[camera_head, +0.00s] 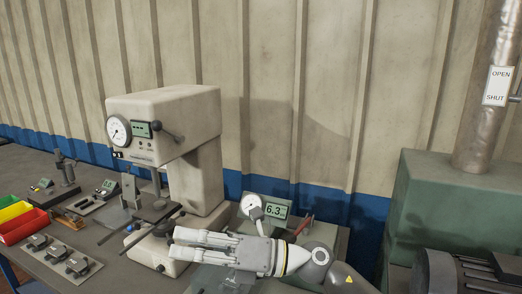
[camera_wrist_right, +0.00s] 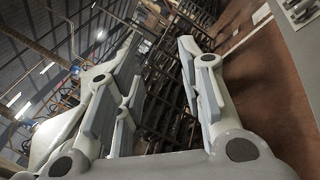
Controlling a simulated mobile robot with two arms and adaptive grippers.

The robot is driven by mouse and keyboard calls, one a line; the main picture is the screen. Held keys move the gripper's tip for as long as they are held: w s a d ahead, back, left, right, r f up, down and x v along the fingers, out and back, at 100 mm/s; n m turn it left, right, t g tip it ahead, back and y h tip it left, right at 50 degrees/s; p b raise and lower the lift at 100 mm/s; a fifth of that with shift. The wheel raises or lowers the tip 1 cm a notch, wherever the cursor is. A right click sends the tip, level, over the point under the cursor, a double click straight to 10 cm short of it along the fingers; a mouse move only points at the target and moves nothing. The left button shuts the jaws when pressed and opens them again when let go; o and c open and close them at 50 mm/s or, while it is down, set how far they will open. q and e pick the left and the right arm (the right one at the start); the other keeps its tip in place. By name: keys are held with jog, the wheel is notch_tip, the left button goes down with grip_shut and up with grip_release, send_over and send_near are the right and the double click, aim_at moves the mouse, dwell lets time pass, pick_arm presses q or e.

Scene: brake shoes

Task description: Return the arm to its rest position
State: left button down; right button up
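My right gripper (camera_head: 176,245) reaches in from the lower right of the head view. Its fingers point left, in front of the base of the cream bench machine (camera_head: 170,125). In the right wrist view the two fingers of the right gripper (camera_wrist_right: 162,75) stand apart, with only background between them, so it is open and empty. My right arm (camera_head: 318,262) runs back to the lower edge of the head view. Part of the machine's base is hidden behind the gripper. My left gripper is not in view.
A gauge with a display (camera_head: 276,210) reading 6.3 stands just behind the right gripper. A green cabinet (camera_head: 435,195) with a metal pipe (camera_head: 488,110) is at the right. Coloured bins (camera_head: 22,226) and a plate with small parts (camera_head: 60,281) lie on the bench at left.

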jog(key=w+d+f+m+t+h, duration=0.1)
jog(key=w+d+m+t+h, duration=0.2)
jog(key=d+m+t, duration=0.55)
jog(key=w+d+m+t+h, duration=0.35)
jog(key=m+t, duration=0.65)
jog(key=m, duration=0.5)
jog(key=s+d+f+m+g+h, duration=0.2)
jog(key=d+f+m+h, duration=0.5)
jog(key=f, duration=0.3)
jog(key=s+d+f+m+g+h, duration=0.3)
jog(key=d+f+m+h, duration=0.2)
jog(key=d+f+m, duration=0.45)
jog(key=s+d+f+m+g, duration=0.1)
jog(key=s+d+f+g, duration=0.1)
jog(key=s+f+g, duration=0.45)
jog(key=s+d+f+m+g+h, duration=0.1)
jog(key=s+f, duration=0.3)
jog(key=s, duration=0.6)
jog(key=s+d+f+m+g, duration=0.1)
jog(key=s+d+f+g, duration=0.15)
jog(key=s+f, duration=0.4)
notch_tip(320, 180, down, 30)
jog(key=s+a+g+b, duration=0.1)
jog(key=s+g+b, duration=0.15)
jog(key=b, duration=0.25)
jog(key=s+d+f+n+b, duration=0.1)
jog(key=s+d+f+b, duration=0.2)
jog(key=s+f, duration=1.4)
notch_tip(320, 180, down, 2)
